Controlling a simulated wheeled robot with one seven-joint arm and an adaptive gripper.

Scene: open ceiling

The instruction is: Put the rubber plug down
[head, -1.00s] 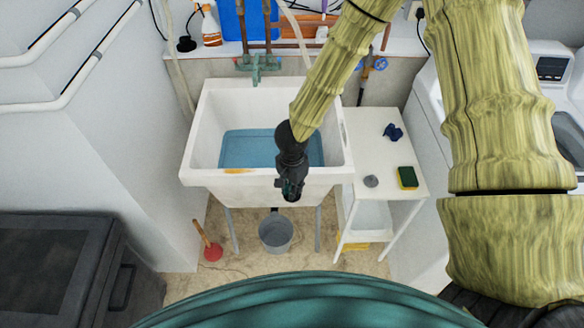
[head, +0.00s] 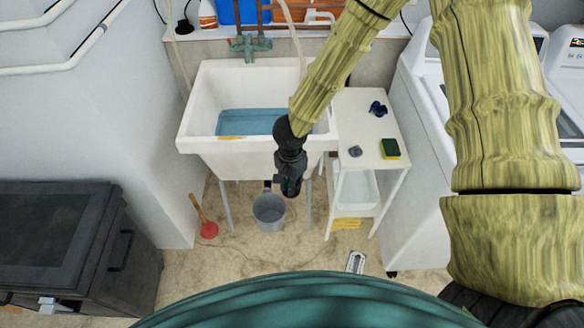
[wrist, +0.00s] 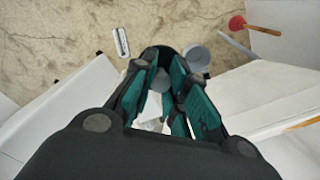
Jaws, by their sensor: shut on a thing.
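My gripper (head: 289,188) hangs in front of the white sink, above the floor and near the bucket in the picture. In the wrist view my gripper (wrist: 160,92) has its dark teal fingers closed around a small grey piece (wrist: 159,79), which I take to be the rubber plug. The fingers hide part of it, and I cannot make it out in the head view.
The sink (head: 200,145) holds blue water. A white side table (head: 365,115) carries a small grey object (head: 355,151), a sponge (head: 390,148) and a dark blue item (head: 378,108). A bucket (head: 269,212), plunger (head: 207,228) and thermometer-like strip (head: 356,262) are on the floor.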

